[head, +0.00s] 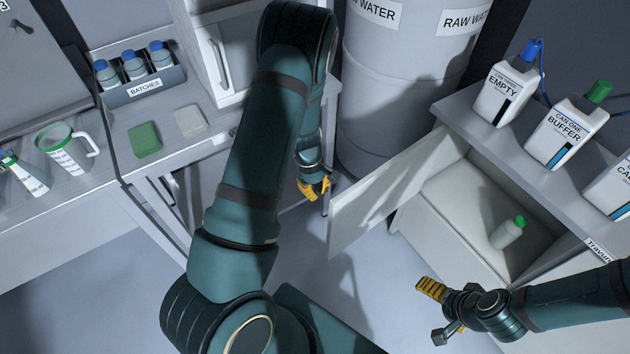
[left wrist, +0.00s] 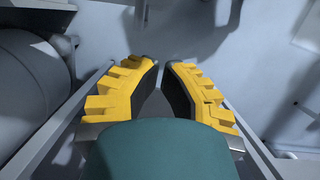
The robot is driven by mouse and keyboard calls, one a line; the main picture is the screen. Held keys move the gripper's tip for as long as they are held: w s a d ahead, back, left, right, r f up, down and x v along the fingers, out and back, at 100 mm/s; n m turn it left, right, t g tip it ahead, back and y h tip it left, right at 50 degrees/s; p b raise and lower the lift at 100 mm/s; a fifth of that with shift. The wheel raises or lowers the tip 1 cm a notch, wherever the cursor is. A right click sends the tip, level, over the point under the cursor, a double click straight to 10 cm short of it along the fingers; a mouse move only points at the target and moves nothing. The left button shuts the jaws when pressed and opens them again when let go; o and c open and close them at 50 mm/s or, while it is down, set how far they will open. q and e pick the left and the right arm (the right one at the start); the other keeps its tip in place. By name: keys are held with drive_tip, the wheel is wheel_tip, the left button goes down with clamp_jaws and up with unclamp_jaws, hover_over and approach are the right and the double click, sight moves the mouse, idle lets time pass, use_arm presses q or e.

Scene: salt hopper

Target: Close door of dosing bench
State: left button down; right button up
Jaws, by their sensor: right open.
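The bench on the right (head: 470,118) has its light grey door (head: 385,190) swung wide open. Its open compartment shows a white bottle with a green cap (head: 507,233). My right gripper (head: 440,312) is open and empty in front of this compartment, below the door in the picture and apart from it. My left gripper (head: 315,187) is just left of the door's outer edge; I cannot tell whether they touch. In the left wrist view its yellow fingers (left wrist: 162,72) stand slightly apart with nothing seen between them.
White containers, including one labelled EMPTY (head: 505,92) and one labelled BUFFER (head: 565,130), stand on the right bench. A raw water drum (head: 395,100) is behind the door. The left table holds a batches rack (head: 145,90), a jug (head: 66,150) and a green block (head: 145,139).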

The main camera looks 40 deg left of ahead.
use_arm(q)
drive_tip(key=shift+s+d+f, duration=0.25)
drive_tip(key=shift+d+f, duration=0.2)
drive_tip(key=shift+d, duration=0.3)
drive_tip(key=shift+s+d+f, duration=0.2)
drive_tip(key=shift+d+f, duration=0.25)
drive_tip(key=shift+d, duration=0.3)
drive_tip(key=shift+s+d+f, duration=0.25)
drive_tip(key=shift+d+f, duration=0.2)
drive_tip(key=shift+d, duration=0.3)
drive_tip(key=shift+d, duration=0.1)
